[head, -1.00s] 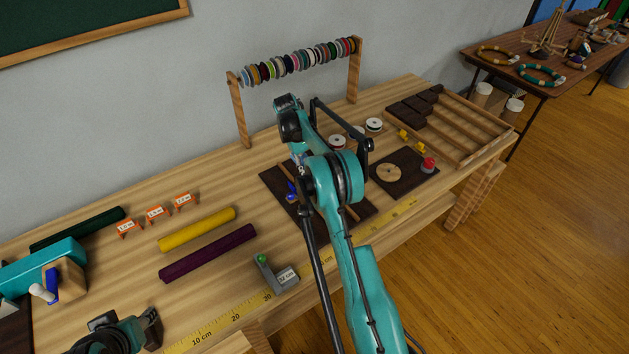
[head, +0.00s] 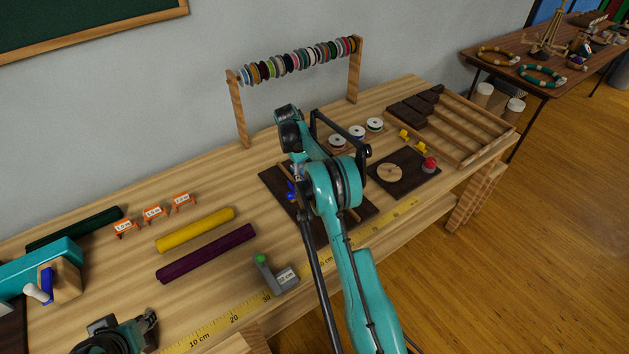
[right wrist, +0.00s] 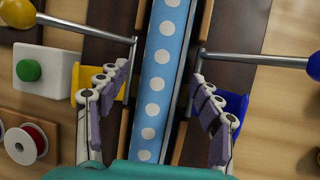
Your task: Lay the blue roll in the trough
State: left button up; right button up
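In the right wrist view the blue roll (right wrist: 158,82) with white dots lies lengthwise between the wooden rails of the trough (right wrist: 205,25). I cannot tell whether it touches the bottom. My right gripper (right wrist: 165,98) is open, with one finger on each side of the roll and a gap to it on both sides. In the head view my right arm hides the roll and most of the trough's dark base (head: 272,182). My left gripper (head: 135,335) is low at the left front, away from the trough; its fingers are unclear.
Metal rods, one with a yellow knob (right wrist: 17,12), reach towards the roll from both sides. Yellow (head: 195,230) and purple (head: 206,253) rolls lie left of the trough, near a grey stop block (head: 277,275). White spools (head: 357,132) stand behind my right arm.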

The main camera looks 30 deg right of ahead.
jog(key=shift+r, duration=0.1)
jog(key=shift+r+p, duration=0.35)
jog(key=shift+p, duration=0.05)
jog(key=w+a+r+t+p, duration=0.1)
jog(key=a+r+p, duration=0.15)
jog(key=r, duration=0.75)
jog(key=w+a+r+t+p, duration=0.15)
jog(key=a+r, duration=0.25)
jog(key=r, duration=0.7)
jog(key=s+a+r+t, duration=0.3)
jog(key=s+a+r, duration=0.35)
jog(key=s, duration=0.25)
jog(key=s+a+f+t, duration=0.2)
jog(key=s, duration=0.5)
jog(key=s+a+f+t+y, duration=0.1)
jog(key=s+a+f+t, duration=0.1)
jog(key=s, duration=0.6)
jog(key=s+a+f+t+y, duration=0.1)
jog(key=s+a+f+t, duration=0.1)
jog(key=s, duration=0.5)
jog(key=shift+s+a+f, duration=0.15)
jog(key=shift+a+f, duration=0.45)
jog(key=shift+a, duration=0.65)
